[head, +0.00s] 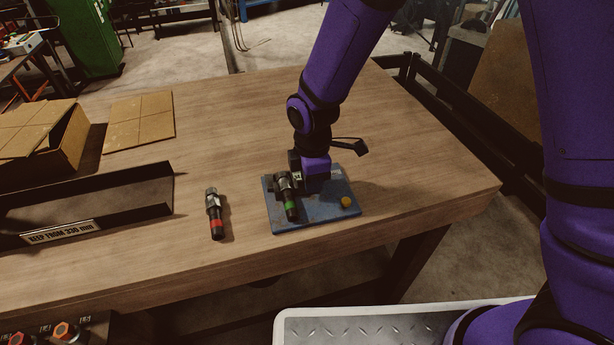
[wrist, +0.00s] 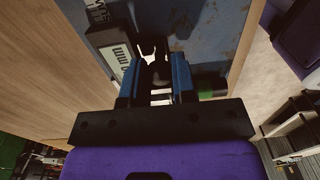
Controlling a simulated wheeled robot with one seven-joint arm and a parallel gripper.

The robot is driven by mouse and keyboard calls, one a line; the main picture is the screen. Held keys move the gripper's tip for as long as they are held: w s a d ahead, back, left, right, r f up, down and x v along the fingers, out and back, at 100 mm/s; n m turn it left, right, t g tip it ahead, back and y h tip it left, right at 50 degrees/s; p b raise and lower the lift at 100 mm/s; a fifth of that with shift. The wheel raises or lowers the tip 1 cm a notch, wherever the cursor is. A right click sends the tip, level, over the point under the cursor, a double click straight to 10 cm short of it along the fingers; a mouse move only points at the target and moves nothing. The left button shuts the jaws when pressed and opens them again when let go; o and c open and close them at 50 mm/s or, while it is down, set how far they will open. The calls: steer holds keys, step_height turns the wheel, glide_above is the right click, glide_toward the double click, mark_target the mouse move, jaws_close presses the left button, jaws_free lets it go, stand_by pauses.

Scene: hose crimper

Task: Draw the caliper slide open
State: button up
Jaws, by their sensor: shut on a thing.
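The caliper (wrist: 112,50) lies on a blue plate (wrist: 214,28), its dark body and white "mm" label showing in the wrist view. My gripper (wrist: 157,65) is over it, its two blue fingers shut on a dark piece between them, which looks like the caliper slide. Pale jaw-like metal prongs show just beyond the fingertips. In the head view my gripper (head: 315,172) points down over the blue plate (head: 318,213) and hides most of the caliper. How far the slide is open cannot be told.
A green-banded fitting (head: 288,198) is at the plate's left, close to my gripper. A red-banded fitting (head: 215,214) lies left. A dark tray (head: 110,195) and cardboard boxes (head: 40,145) stand farther left. The table behind is clear.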

steer(key=shift+w+d, duration=0.15)
steer(key=shift+d, duration=0.4)
steer(key=o, duration=1.5)
steer(key=shift+r, duration=4.5)
